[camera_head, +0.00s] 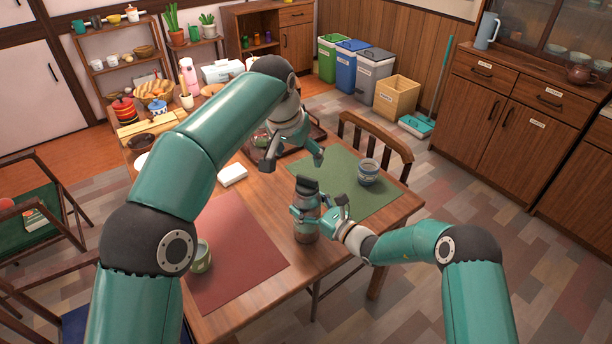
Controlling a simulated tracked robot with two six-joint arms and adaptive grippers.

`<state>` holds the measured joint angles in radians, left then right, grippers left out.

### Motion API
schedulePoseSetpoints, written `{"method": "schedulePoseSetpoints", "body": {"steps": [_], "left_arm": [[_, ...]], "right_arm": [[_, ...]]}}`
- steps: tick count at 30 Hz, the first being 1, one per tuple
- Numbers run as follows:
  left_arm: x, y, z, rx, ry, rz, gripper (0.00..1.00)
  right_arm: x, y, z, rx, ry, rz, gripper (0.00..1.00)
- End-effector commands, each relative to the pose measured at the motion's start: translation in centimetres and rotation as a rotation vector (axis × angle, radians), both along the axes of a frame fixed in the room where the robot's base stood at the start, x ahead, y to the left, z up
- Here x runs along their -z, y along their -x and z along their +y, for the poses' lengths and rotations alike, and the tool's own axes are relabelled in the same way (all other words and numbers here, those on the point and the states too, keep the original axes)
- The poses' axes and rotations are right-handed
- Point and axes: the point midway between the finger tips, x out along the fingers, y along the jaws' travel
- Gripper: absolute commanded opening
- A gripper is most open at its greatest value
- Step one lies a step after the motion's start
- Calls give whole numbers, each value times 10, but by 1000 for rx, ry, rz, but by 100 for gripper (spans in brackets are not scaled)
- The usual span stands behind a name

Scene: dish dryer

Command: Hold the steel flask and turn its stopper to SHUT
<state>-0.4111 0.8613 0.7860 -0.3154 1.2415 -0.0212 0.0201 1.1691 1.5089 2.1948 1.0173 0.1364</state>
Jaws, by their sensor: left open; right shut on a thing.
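The steel flask (306,228) stands upright on the wooden table between the red mat and the green mat. Its dark stopper (307,185) sits on top; I cannot tell its turn position at this size. My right gripper (318,210) comes from the right and is shut on the flask's body below the stopper. My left gripper (293,163) is open and empty. It hangs above and a little behind the stopper, apart from it.
A green mat (345,170) bears a patterned cup (369,172). A red mat (232,262) lies at front left with a green cup (201,256). A white box (232,175) lies near my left arm. A chair (376,140) stands behind the table's right side.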

Motion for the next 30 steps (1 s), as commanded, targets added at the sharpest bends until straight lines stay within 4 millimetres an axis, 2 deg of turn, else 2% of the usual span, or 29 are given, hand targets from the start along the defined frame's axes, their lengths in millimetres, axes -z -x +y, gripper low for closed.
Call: {"method": "schedulePoseSetpoints", "body": {"steps": [12, 16, 22, 30], "left_arm": [[72, -26, -11, -3, -1, 5, 85], [88, -32, -14, -4, 0, 3, 85], [100, -37, -16, -3, 1, 1, 85], [101, -38, -16, -3, 1, 1, 85]], "right_arm": [[0, 0, 1, -1, -1, 1, 9], [0, 0, 1, -1, -1, 0, 9], [0, 0, 1, -1, -1, 0, 9], [0, 0, 1, -1, -1, 0, 9]]}}
